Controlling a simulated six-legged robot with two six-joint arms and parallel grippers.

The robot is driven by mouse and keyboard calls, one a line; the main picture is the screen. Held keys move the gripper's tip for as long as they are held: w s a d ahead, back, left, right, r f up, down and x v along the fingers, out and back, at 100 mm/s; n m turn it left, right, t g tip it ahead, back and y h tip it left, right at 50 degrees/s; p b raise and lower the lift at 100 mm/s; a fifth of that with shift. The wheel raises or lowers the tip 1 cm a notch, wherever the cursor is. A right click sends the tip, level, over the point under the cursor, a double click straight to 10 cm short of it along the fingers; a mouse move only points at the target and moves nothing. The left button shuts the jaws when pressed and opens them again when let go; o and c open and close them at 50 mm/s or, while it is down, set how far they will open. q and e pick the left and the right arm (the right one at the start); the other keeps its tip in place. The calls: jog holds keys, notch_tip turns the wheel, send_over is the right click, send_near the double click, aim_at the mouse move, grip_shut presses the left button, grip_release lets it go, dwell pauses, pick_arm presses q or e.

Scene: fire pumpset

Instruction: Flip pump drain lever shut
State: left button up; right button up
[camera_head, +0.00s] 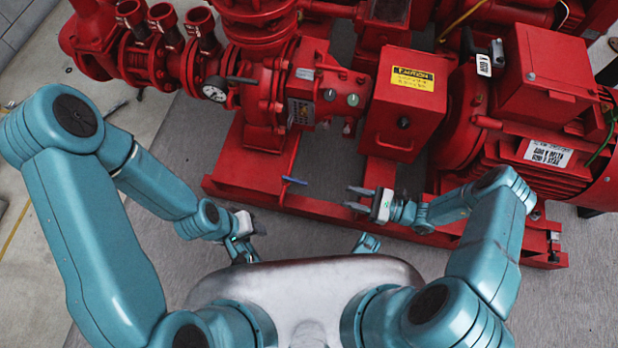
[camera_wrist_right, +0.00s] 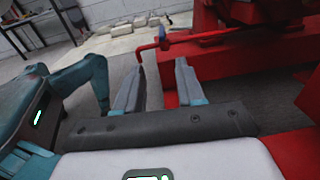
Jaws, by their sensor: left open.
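The pump drain lever (camera_head: 294,181) is a small blue handle low on the front of the red pump, beside a thin red drain pipe. In the right wrist view the blue lever (camera_wrist_right: 162,33) shows small, beyond my fingertips, on the red pipe (camera_wrist_right: 190,37). My right gripper (camera_head: 350,197) is open and empty, to the right of the lever and apart from it; its two spread fingers (camera_wrist_right: 158,70) point toward the pipe. My left gripper (camera_head: 258,226) is open, lower left of the lever, with nothing seen in it.
The red base frame (camera_head: 330,208) runs along the front of the pumpset, close to my right gripper. A pressure gauge (camera_head: 214,90) and a red box with a yellow caution label (camera_head: 412,78) stand above. Grey floor (camera_head: 195,140) is clear at the left.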

jog(key=b+x, duration=0.2)
jog(key=x, duration=1.3)
jog(key=shift+w+d, duration=0.1)
jog(key=shift+w, duration=0.05)
jog(key=shift+w+a+r, duration=0.1)
jog(key=shift+w+a, duration=0.25)
jog(key=shift+a, duration=0.2)
grip_shut()
